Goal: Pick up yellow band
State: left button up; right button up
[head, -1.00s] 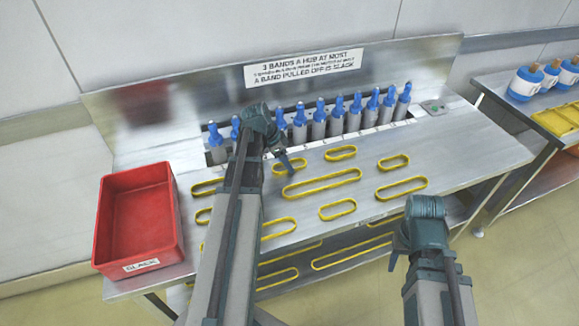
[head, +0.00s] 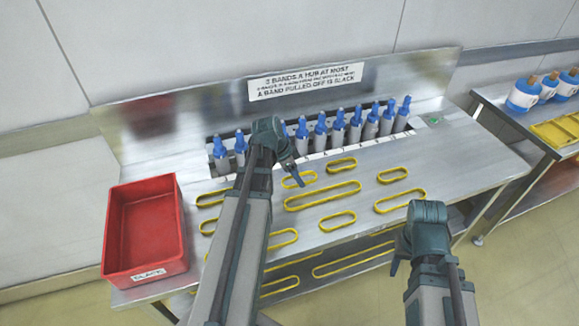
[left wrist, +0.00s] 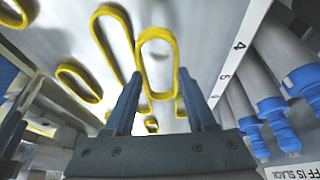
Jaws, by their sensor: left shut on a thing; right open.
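Several yellow bands lie on the steel bench, among them a long one (head: 322,195) and a small one (head: 342,164). My left gripper (head: 297,181) is low over the bench, shut on a small yellow band (head: 291,184). In the left wrist view this band (left wrist: 157,36) stretches away from between the two fingers (left wrist: 158,100); whether it is clear of the bench I cannot tell. My right gripper (head: 394,267) is at the bench's front edge, apart from the bands, its fingers mostly hidden.
A row of blue-topped grey hubs (head: 338,135) stands along the back of the bench, close behind my left gripper. A red bin (head: 180,225) labelled SLACK is at the left. A second table (head: 500,95) stands at the right.

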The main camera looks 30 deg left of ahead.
pick_arm(q)
jog(key=s+d, duration=0.1)
jog(key=d, duration=0.2)
jog(key=s+d, duration=0.2)
jog(key=d, duration=0.1)
jog(key=s+d+r, duration=0.1)
jog(key=s+d, duration=0.1)
jog(key=d, duration=0.1)
jog(key=shift+s+d+p, duration=0.1)
jog(key=shift+d+p, duration=0.3)
pick_arm(e)
jog(key=shift+r, duration=0.55)
